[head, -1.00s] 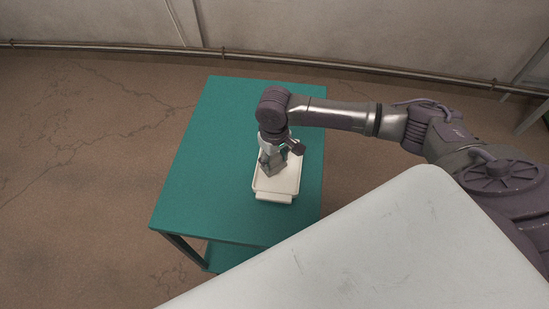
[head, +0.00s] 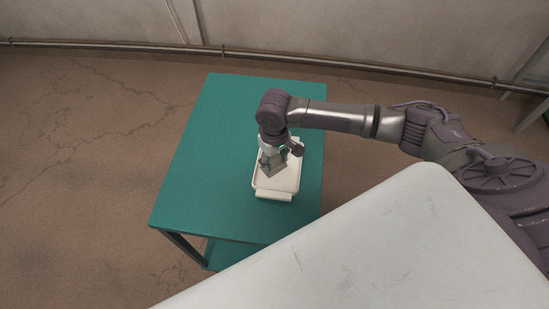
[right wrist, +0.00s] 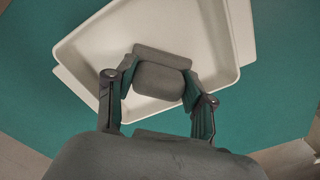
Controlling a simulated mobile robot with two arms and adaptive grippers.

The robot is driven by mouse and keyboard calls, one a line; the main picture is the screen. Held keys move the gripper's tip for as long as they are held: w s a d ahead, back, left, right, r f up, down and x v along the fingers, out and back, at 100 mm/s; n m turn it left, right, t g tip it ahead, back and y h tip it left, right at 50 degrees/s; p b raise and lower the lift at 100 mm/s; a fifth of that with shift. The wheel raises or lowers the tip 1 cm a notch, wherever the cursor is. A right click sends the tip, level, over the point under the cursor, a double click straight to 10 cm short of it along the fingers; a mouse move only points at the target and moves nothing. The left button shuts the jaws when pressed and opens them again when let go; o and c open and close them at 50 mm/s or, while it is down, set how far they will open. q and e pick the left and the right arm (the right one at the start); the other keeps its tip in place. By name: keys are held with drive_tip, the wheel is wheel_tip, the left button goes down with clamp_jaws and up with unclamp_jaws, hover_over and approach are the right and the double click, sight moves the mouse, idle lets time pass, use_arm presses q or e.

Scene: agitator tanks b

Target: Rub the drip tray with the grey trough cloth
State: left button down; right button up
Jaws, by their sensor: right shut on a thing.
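The drip tray (head: 289,184) is a pale, shallow, rimmed tray lying on the green table. It also fills much of the upper right wrist view (right wrist: 95,48). My right gripper (head: 272,163) points down over the tray. It is shut on the grey trough cloth (head: 274,171), a small grey block-like piece. In the right wrist view the cloth (right wrist: 160,78) sits between the two fingertips, over the tray's floor near one wall. I cannot tell for sure whether its underside touches the tray. My left gripper is not in view.
The green table (head: 205,165) has a bare top to the left of the tray and behind it. Its right edge runs close beside the tray. A pipe (head: 300,62) runs along the wall at the back. The brown floor around the table is clear.

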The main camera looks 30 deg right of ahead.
drive_tip(key=shift+f, duration=0.15)
drive_tip(key=shift+w+d, duration=0.4)
drive_tip(key=shift+w, duration=0.1)
drive_tip(key=shift+w+d+p, duration=0.3)
drive_tip(key=shift+w+d, duration=0.4)
drive_tip(key=shift+w, duration=0.2)
drive_tip(key=shift+p, duration=0.5)
drive_tip(key=s+a+p, duration=0.2)
drive_tip(key=p, duration=0.1)
drive_tip(key=shift+s, duration=0.3)
drive_tip(key=shift+s+a+f, duration=0.1)
drive_tip(key=shift+s+a, duration=0.05)
drive_tip(key=shift+s, duration=0.1)
drive_tip(key=shift+s+f, duration=0.15)
drive_tip(key=shift+f, duration=0.05)
